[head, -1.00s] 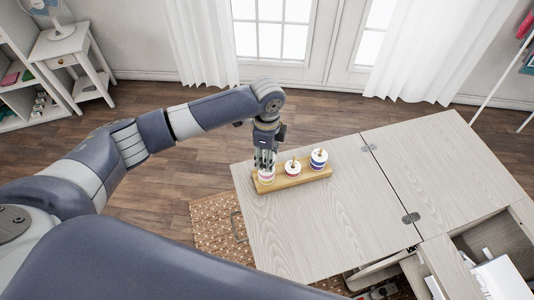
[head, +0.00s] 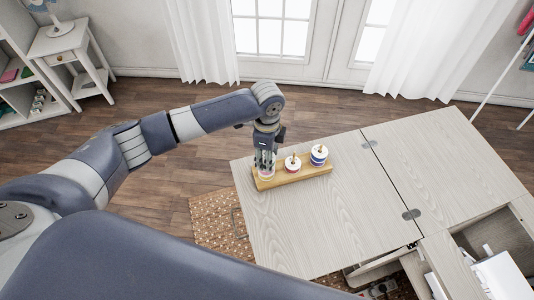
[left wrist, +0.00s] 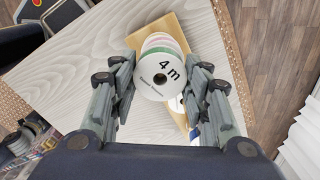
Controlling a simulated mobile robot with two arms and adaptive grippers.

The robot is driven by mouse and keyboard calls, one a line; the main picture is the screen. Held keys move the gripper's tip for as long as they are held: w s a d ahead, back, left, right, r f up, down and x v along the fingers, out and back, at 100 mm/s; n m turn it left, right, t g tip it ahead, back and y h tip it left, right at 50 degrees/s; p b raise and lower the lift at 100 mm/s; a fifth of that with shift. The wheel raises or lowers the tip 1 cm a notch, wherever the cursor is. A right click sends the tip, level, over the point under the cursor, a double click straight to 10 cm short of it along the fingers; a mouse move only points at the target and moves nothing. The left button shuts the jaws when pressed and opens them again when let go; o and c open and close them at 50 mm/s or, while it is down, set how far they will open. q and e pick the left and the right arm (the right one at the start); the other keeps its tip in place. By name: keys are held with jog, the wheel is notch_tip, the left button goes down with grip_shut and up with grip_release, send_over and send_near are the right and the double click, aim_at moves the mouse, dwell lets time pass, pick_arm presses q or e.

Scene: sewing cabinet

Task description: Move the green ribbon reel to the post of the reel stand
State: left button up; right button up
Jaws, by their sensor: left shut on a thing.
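In the left wrist view the green ribbon reel (left wrist: 161,76), with a white face marked "4 m", lies between the fingers of my left gripper (left wrist: 160,92). A thin green edge shows behind its face, with a pinkish band farther back. In the head view my left gripper (head: 265,160) points down at the left end of the wooden reel stand (head: 308,175), and its fingers hide most of what they hold. A pinkish-white reel (head: 267,173) shows just under the fingertips. Whether the held reel is around the post is hidden. My right gripper is not in view.
A red-banded reel (head: 293,164) and a blue-banded reel (head: 319,155) sit on the stand, right of my gripper. The pale cabinet top (head: 330,220) is clear in front of the stand. An open drawer (head: 500,245) is at the right.

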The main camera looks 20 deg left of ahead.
pick_arm(q)
jog(key=shift+f, duration=0.2)
jog(key=o, duration=1)
notch_tip(320, 180, up, 12)
dwell(0.5)
